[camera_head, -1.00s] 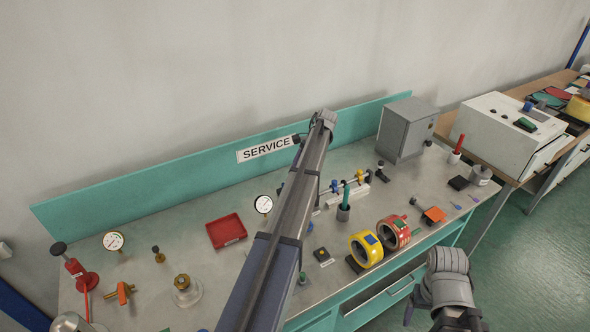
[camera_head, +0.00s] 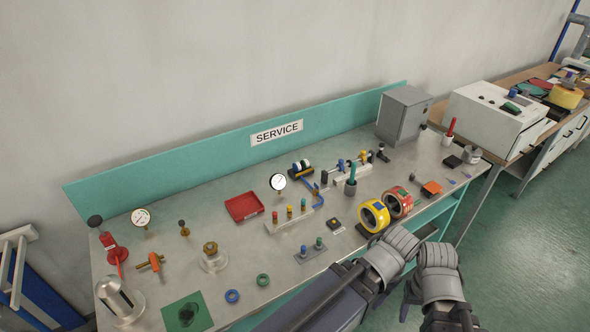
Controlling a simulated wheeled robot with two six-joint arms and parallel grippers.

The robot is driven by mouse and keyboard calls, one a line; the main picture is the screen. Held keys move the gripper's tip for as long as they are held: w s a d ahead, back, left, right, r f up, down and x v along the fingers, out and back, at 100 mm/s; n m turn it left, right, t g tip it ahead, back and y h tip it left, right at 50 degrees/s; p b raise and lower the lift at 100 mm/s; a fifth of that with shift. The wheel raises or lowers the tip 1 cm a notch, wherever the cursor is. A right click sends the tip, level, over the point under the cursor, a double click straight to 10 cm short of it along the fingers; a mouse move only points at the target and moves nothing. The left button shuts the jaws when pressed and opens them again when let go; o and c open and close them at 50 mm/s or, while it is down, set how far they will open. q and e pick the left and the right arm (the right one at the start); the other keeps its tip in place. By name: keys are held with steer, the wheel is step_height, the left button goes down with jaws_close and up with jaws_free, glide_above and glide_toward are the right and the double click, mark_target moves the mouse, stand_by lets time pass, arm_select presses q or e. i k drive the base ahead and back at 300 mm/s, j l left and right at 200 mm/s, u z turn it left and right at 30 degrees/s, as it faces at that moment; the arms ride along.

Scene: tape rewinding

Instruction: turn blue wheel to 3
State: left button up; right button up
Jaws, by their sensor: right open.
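A small device with a black body and white, green and blue round parts (camera_head: 301,168) stands at the back middle of the bench. Its blue part may be the blue wheel, but it is too small to be sure, and no numbers can be read. A flat blue ring (camera_head: 232,296) lies near the bench's front edge, beside a green ring (camera_head: 263,280). My right gripper (camera_head: 409,298) is open, at the lower right in front of the bench and touching nothing there. My left arm comes in at the bottom; its gripper does not show clearly.
A yellow tape roll (camera_head: 374,215) and a red one (camera_head: 398,202) stand near the front edge. A red tray (camera_head: 244,206), a gauge (camera_head: 278,183), a peg block (camera_head: 291,219) and a grey box (camera_head: 403,115) stand on the bench (camera_head: 180,268).

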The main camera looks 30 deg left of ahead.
mark_target(296, 166)
steer(key=u, duration=1.25)
steer(key=i+l+u, duration=0.2)
steer(key=l+u, duration=0.25)
steer(key=i+l, duration=0.1)
steer(key=l, duration=0.25)
steer(key=i+l, duration=0.15)
steer(key=l, duration=0.2)
steer(key=i+l, duration=0.1)
steer(key=l, duration=0.2)
